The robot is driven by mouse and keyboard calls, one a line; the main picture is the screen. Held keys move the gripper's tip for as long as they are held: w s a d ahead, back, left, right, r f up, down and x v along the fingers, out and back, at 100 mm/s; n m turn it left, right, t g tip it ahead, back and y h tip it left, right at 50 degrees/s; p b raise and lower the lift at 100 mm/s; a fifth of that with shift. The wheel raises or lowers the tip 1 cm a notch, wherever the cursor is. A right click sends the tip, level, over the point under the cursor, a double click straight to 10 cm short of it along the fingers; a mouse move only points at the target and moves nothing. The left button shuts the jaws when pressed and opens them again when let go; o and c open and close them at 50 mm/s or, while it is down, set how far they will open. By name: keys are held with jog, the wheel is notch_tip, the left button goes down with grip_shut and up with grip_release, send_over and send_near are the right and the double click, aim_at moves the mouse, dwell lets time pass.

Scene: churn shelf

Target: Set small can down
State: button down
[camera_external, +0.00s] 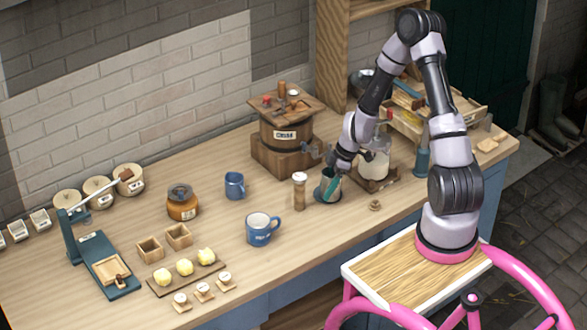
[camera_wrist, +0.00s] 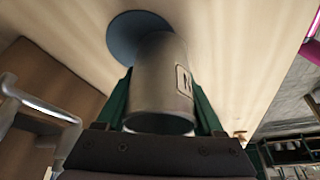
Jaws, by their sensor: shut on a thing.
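My gripper (camera_external: 333,178) is shut on the small can (camera_external: 322,194), a grey metal cylinder. In the wrist view, the can (camera_wrist: 160,88) sits between the two green fingers of my gripper (camera_wrist: 162,95), with part of a pale label on its right side. Beyond the can's far end, a flat round blue disc (camera_wrist: 122,38) lies on the wooden worktop. In the external view, the can is low over the worktop, between the wooden shaker and the glass jar. I cannot tell whether its base touches the disc.
A wooden shaker (camera_external: 299,190) stands close on the left, and a glass jar (camera_external: 376,163) on the right. A blue bottle (camera_external: 421,164) stands farther right. A churn (camera_external: 285,130) is behind. A small wooden ring (camera_external: 375,205) lies in front. Blue mugs (camera_external: 261,229) stand left, with bare worktop around them.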

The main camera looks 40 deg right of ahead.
notch_tip(320, 180, up, 27)
jog(key=w+d+m+t+h, duration=0.1)
jog(key=w+d+m, duration=0.3)
jog(key=w+d, duration=0.8)
jog(key=w+d+m+t+h, duration=0.1)
jog(key=w+d+m, duration=0.5)
jog(key=w, duration=1)
jog(key=f, duration=0.8)
jog(key=d+f+n, duration=0.1)
jog(key=f, duration=0.7)
jog(key=d+f+n, duration=0.1)
jog(key=f, duration=0.7)
jog(key=shift+w+d, duration=0.1)
jog(key=shift+d, duration=0.1)
jog(key=shift+f, duration=2)
jog(key=shift+f, duration=0.1)
jog(key=shift+c, duration=1.8)
grip_release()
jog(key=shift+f, duration=0.1)
jog(key=o, duration=0.3)
jog(key=shift+o, duration=0.2)
